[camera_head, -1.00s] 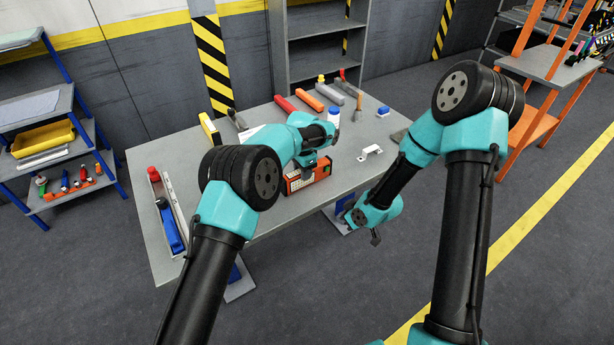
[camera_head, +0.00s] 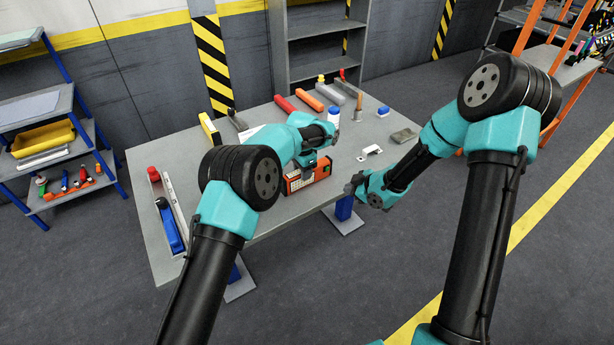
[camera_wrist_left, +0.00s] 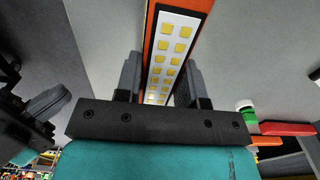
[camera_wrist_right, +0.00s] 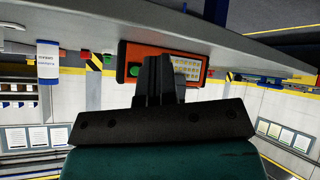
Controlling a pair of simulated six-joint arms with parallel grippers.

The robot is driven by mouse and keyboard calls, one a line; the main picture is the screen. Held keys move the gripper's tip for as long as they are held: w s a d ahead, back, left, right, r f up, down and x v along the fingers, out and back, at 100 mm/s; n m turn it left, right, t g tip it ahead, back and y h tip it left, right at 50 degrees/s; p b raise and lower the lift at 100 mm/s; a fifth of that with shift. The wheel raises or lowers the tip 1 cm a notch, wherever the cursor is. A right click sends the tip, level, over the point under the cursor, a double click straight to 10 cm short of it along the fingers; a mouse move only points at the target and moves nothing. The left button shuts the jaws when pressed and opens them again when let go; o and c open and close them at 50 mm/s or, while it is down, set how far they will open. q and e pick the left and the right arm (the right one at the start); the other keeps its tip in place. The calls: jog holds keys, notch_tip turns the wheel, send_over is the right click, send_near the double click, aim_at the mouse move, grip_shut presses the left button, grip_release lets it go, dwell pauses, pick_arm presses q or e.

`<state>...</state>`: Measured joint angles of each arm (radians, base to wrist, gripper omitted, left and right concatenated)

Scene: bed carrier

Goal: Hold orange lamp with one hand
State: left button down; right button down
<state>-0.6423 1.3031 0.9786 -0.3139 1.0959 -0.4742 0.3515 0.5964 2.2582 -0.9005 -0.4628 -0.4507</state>
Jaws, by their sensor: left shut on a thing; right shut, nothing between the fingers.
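The orange lamp (camera_head: 298,182) has a pale panel with yellow squares and stands at the front edge of the grey table. My left gripper (camera_head: 308,163) is shut on it from above; the left wrist view shows the lamp (camera_wrist_left: 172,50) between the two fingers (camera_wrist_left: 157,85). My right gripper (camera_head: 354,185) is shut and empty, just right of the lamp near the table's front edge. In the right wrist view its closed fingers (camera_wrist_right: 160,75) cover part of the lamp (camera_wrist_right: 134,56), whose green button shows. I cannot tell whether they touch it.
The grey table (camera_head: 250,210) holds a blue-and-white bottle (camera_head: 334,115), a white bracket (camera_head: 370,152), a grey block (camera_head: 404,135) and several tools along the back. The table's right front is mostly clear.

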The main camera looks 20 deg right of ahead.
send_near(325, 175)
jog(key=shift+s+f+x, duration=0.1)
jog(key=shift+s+x, duration=0.05)
jog(key=shift+x, duration=0.6)
jog(key=shift+s+f+x, duration=0.1)
jog(key=shift+x, duration=0.6)
jog(key=shift+s+f+x, duration=0.1)
jog(key=shift+s+x, duration=0.05)
jog(key=shift+x, duration=0.6)
jog(key=shift+w+a, duration=0.1)
jog(key=shift+w+a, duration=0.1)
jog(key=shift+w, duration=0.4)
dwell(0.8)
jog(key=shift+s, duration=0.6)
jog(key=shift+s+d, duration=0.1)
jog(key=shift+d, duration=0.1)
pick_arm(q)
jog(key=c, duration=0.6)
grip_release()
jog(key=shift+c, duration=0.2)
pick_arm(e)
jog(key=s, duration=0.2)
jog(key=s+d, duration=0.1)
jog(key=s, duration=0.2)
jog(key=shift+s+d, duration=0.25)
jog(key=shift+s, duration=0.05)
